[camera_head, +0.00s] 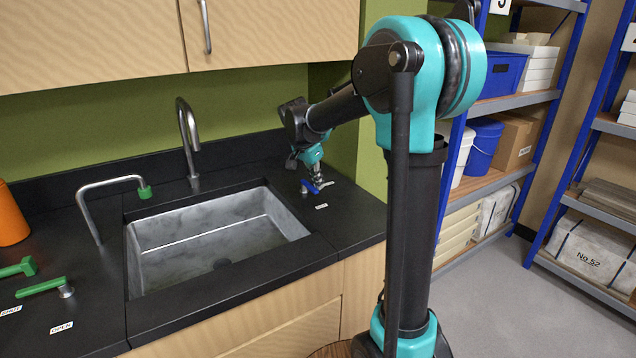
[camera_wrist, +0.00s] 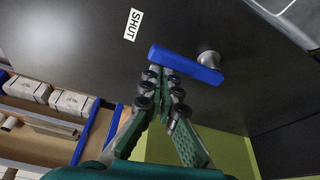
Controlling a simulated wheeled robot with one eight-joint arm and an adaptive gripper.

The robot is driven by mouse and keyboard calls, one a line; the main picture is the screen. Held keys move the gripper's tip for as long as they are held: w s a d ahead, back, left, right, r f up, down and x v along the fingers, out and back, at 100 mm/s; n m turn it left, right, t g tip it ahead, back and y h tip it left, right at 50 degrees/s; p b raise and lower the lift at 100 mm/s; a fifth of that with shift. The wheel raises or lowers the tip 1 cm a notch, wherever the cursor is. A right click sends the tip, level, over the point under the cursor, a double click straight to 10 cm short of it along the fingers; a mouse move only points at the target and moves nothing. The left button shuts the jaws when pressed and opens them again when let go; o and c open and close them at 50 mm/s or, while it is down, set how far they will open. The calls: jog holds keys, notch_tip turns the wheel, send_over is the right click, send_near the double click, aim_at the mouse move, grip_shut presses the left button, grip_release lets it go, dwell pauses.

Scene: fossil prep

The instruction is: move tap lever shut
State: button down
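A blue tap lever (camera_head: 313,187) stands on the black counter right of the sink. In the wrist view the blue lever (camera_wrist: 184,65) runs from a round metal pivot (camera_wrist: 208,58) to a free end just below a white SHUT label (camera_wrist: 133,24). My gripper (camera_head: 309,177) is down at the lever. In the wrist view the two fingertips of my gripper (camera_wrist: 162,73) are close together, beside the lever's free end. They look shut with nothing between them. Whether they touch the lever is hard to tell.
The sink (camera_head: 215,238) and its tall metal tap (camera_head: 187,140) are left of my gripper. A green-tipped spout (camera_head: 115,183) and a green lever (camera_head: 42,286) with SHUT and OPEN labels are further left. A green wall is behind; shelves (camera_head: 490,185) stand right.

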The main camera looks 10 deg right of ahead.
jog(key=d, duration=0.1)
jog(key=w+d, duration=0.1)
jog(key=d, duration=0.2)
jog(key=shift+w, duration=0.25)
jog(key=v, duration=1)
jog(key=shift+w+a, duration=0.3)
jog(key=shift+w, duration=0.05)
jog(key=shift+s, duration=0.1)
